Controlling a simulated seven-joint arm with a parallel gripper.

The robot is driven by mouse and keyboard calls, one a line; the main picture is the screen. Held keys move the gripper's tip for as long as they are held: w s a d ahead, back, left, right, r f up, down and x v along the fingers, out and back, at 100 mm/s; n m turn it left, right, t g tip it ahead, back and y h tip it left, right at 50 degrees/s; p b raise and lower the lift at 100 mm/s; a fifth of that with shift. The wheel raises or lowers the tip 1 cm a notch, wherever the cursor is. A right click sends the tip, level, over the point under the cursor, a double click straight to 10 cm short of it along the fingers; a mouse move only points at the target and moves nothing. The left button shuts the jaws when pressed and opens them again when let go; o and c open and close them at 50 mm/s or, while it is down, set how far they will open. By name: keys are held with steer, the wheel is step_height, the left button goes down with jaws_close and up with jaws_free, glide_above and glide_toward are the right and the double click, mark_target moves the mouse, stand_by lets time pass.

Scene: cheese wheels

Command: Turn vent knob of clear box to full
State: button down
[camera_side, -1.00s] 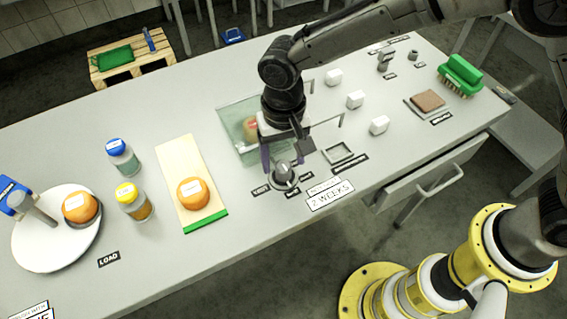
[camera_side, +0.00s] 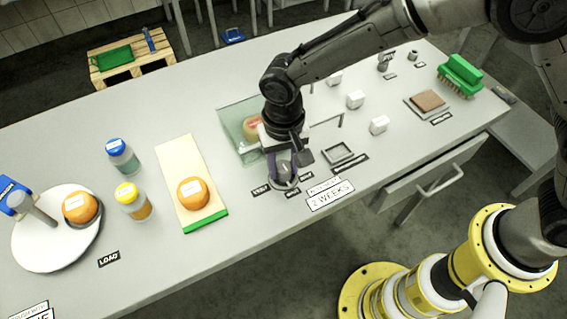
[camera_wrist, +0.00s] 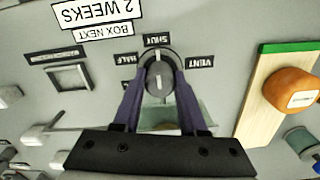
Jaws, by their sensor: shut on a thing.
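The vent knob (camera_side: 285,180) is a grey dial on the table in front of the clear box (camera_side: 228,118). In the wrist view the knob (camera_wrist: 159,60) has a white line pointing up toward the SHUT label (camera_wrist: 157,40). The HALF label (camera_wrist: 125,58) is left of it and the VENT label (camera_wrist: 200,62) right; another label at lower left is mostly hidden by a finger. My gripper (camera_wrist: 162,78) has its purple fingers shut on the knob, one on each side. My gripper (camera_side: 281,168) partly hides the knob and the box, which holds an orange cheese wheel (camera_side: 252,128).
A board (camera_side: 172,160) with a cheese wheel and two jars stand to the left. A "2 WEEKS" sign (camera_side: 331,196) and a small square frame (camera_side: 339,154) lie to the right. White blocks (camera_side: 355,99) and a brush (camera_side: 461,75) are farther right.

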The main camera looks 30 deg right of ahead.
steer(key=shift+n, duration=0.3)
steer(key=n, duration=0.5)
steer(key=shift+n, duration=0.3)
steer(key=n, duration=1.1)
steer(key=shift+n, duration=0.4)
steer(key=n, duration=0.6)
steer(key=shift+w+r, duration=0.1)
steer(key=shift+c, duration=2.2)
jaws_free()
